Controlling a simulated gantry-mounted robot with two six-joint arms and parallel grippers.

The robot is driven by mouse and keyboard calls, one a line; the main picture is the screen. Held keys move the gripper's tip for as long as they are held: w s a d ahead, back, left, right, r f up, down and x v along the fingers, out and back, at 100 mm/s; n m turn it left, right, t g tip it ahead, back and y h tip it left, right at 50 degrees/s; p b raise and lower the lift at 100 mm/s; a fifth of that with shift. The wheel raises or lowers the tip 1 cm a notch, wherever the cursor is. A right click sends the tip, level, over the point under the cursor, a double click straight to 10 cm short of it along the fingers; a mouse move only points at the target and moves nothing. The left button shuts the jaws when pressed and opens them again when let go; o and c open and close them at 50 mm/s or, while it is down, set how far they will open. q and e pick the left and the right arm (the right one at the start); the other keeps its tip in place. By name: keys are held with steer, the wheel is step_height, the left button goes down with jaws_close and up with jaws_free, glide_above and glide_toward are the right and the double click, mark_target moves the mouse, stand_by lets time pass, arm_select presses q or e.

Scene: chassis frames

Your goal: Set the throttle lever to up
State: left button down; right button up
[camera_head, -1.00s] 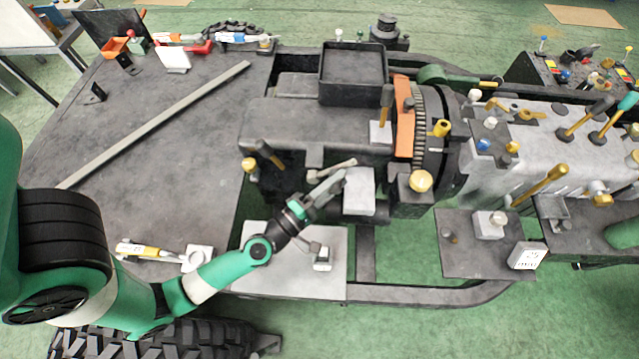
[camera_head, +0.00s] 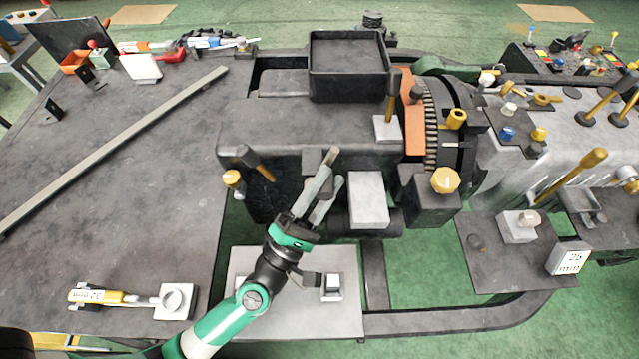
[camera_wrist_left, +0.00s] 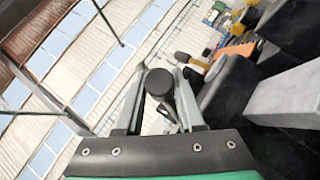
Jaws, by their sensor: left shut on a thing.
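My left gripper (camera_head: 332,168) is at the front of the dark engine block (camera_head: 290,128), left of a white box-shaped part (camera_head: 368,198). Its fingers point steeply up and slightly right in the head view. In the left wrist view its two fingers are on either side of a lever with a round dark knob (camera_wrist_left: 159,82) and a thin metal rod. The gripper is shut on this lever, which I take to be the throttle lever. In the head view the fingers hide most of the lever, so its exact angle is unclear. My right gripper is not in view.
A dark-handled lever (camera_head: 258,162) and a yellow knob (camera_head: 232,178) stand left of the gripper. Another upright lever (camera_head: 392,95) and a yellow star knob (camera_head: 445,181) are to the right. A light plate (camera_head: 300,315) lies below the arm.

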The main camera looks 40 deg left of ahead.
arm_select(q)
steer(key=c, duration=0.5)
jaws_free()
steer(key=shift+s+f, duration=0.25)
steer(key=b+v, duration=0.2)
steer(key=v, duration=0.9)
steer(key=shift+r+b, duration=0.15)
steer(key=shift+b, duration=0.25)
